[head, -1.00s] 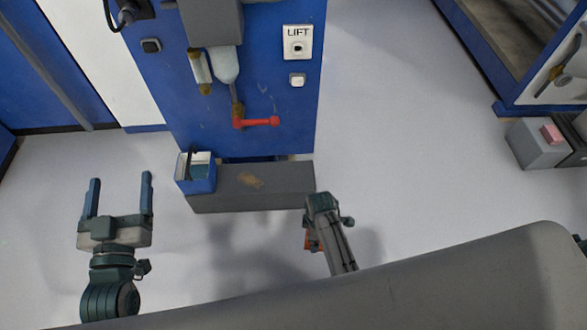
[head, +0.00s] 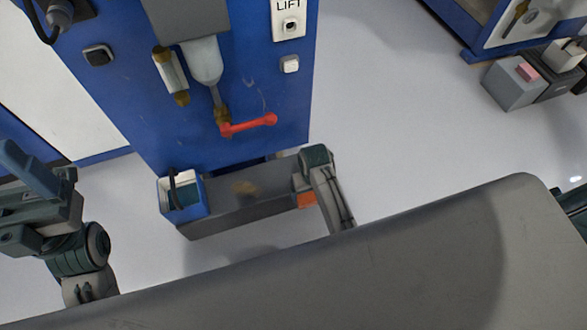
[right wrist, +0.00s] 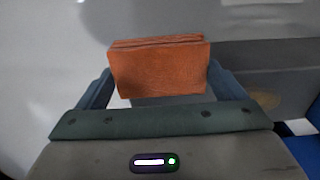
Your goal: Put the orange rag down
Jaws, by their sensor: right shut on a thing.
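The orange rag (right wrist: 160,70) is a folded block between the two fingers of my right gripper (right wrist: 162,85) in the right wrist view. The gripper is shut on it. In the head view a small part of the rag (head: 306,200) shows below the right gripper (head: 303,185), beside the right end of the grey step. The rest of the rag is hidden by my arm there. My left gripper (head: 30,205) is at the left edge of the head view, with its fingers partly out of frame and nothing seen in it.
A grey step (head: 245,205) with a brownish stain stands at the foot of the blue cabinet (head: 200,130). A blue bin (head: 183,196) is at its left end. A red lever (head: 248,125) sticks out above. Floor (head: 400,120) is clear to the right.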

